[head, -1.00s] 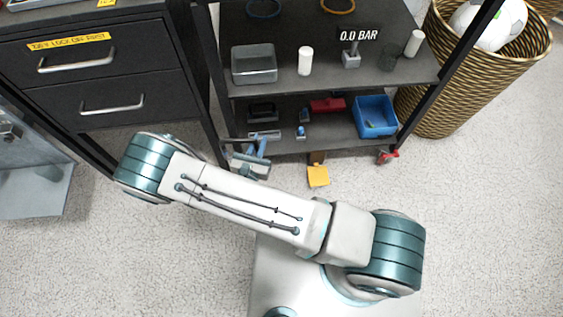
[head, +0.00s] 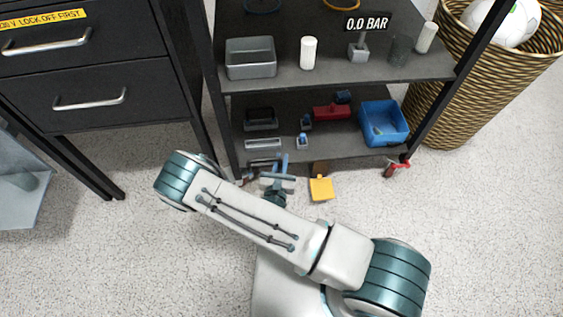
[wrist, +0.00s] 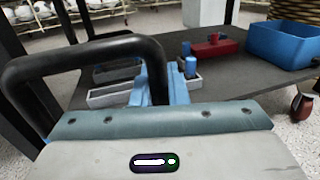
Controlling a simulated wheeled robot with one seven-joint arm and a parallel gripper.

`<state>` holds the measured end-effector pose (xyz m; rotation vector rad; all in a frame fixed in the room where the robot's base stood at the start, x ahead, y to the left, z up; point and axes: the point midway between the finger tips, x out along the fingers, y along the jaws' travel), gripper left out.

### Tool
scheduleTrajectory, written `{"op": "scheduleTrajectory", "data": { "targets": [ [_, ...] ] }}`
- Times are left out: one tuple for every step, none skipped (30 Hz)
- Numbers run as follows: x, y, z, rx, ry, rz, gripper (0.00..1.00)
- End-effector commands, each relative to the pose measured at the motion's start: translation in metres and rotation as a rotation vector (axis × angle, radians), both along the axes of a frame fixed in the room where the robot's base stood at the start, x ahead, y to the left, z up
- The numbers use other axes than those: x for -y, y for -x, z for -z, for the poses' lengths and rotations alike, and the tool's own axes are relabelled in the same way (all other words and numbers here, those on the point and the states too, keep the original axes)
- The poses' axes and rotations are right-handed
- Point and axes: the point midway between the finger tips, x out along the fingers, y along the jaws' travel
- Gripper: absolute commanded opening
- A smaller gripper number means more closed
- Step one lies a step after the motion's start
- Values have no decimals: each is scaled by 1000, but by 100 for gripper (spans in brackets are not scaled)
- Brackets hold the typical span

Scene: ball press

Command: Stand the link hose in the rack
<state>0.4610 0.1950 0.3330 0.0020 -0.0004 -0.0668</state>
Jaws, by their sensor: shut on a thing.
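My gripper (wrist: 158,88) shows blue fingers at the bottom middle of the wrist view, shut on the link hose (wrist: 92,46). The hose is a thick black tube bent in an arch, rising on the left and coming down by the fingers. In the head view my gripper (head: 281,166) is at the front edge of the lower shelf, left of its middle, and the hose is mostly hidden there. I cannot tell which item is the rack; a light grey slotted tray (head: 263,144) lies on the lower shelf just beyond my gripper.
The lower shelf also holds a dark tray (head: 262,118), a red item (head: 332,112), small blue-topped pieces (head: 305,121) and a blue bin (head: 383,125). The upper shelf (head: 330,72) hangs above. A drawer cabinet (head: 85,75) stands left.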

Motion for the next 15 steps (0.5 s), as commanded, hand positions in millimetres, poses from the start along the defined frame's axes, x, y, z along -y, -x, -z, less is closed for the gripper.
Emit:
{"op": "scheduleTrajectory", "data": {
  "targets": [
    [0, 0, 0, 0, 0, 0, 0],
    [0, 0, -1, 0, 0, 0, 0],
    [0, 0, -1, 0, 0, 0, 0],
    [0, 0, -1, 0, 0, 0, 0],
    [0, 0, -1, -1, 0, 0, 0],
    [0, 1, -2, -1, -1, 0, 0],
    [0, 0, -2, -1, -1, 0, 0],
    [0, -2, 0, -1, -1, 1, 0],
    [-1, -4, 1, 0, -2, 1, 0],
    [-1, -6, 1, -1, -2, 1, 0],
    [-2, -8, 1, -1, -2, 1, 0],
    [-2, -11, 2, -1, -1, 1, 0],
    [-3, -14, 2, -1, -2, 1, 0],
    [-4, -16, 2, -1, -2, 1, 0],
    [-4, -19, 3, -1, -2, 1, 0]
  ]
}}
